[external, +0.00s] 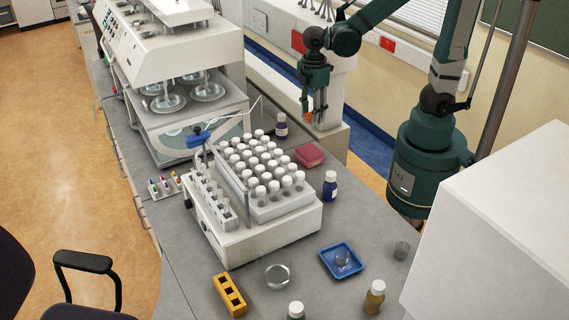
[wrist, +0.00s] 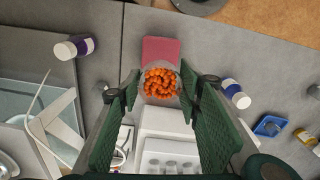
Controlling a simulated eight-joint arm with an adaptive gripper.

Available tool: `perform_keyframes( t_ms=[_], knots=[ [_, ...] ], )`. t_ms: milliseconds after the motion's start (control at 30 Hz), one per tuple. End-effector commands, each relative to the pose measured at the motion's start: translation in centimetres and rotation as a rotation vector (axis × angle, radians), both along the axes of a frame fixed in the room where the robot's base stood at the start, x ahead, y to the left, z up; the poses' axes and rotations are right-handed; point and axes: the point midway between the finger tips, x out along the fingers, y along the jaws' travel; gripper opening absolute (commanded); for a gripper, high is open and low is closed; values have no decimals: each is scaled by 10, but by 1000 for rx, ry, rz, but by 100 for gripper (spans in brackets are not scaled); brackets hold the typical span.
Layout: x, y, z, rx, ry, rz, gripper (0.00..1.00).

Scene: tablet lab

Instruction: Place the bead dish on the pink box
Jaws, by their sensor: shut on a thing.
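My gripper (external: 316,110) is in the air behind the bench items in the external view, pointing down. It is shut on the bead dish (wrist: 175,102), a small round dish full of orange beads (wrist: 160,83). In the wrist view the dish sits between the two green fingers. The pink box (external: 309,155) lies flat on the grey bench, right of the vial rack. It also shows in the wrist view (wrist: 160,51), just above the dish and partly covered by it. The dish is apart from the box and higher.
A white machine with a rack of white-capped vials (external: 265,200) stands close to the box. A purple bottle (external: 281,126) and a blue bottle (external: 330,187) stand on either side of it. A blue tray (external: 341,260) and an orange block (external: 229,296) lie nearer the front.

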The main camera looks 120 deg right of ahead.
Motion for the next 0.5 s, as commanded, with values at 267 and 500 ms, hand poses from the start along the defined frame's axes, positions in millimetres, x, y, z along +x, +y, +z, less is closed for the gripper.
perform_keyframes(
  t_ms=[267,500],
  knots=[
    [0,0,-27,0,0,1,22],
    [0,0,-34,0,0,1,22]
  ],
)
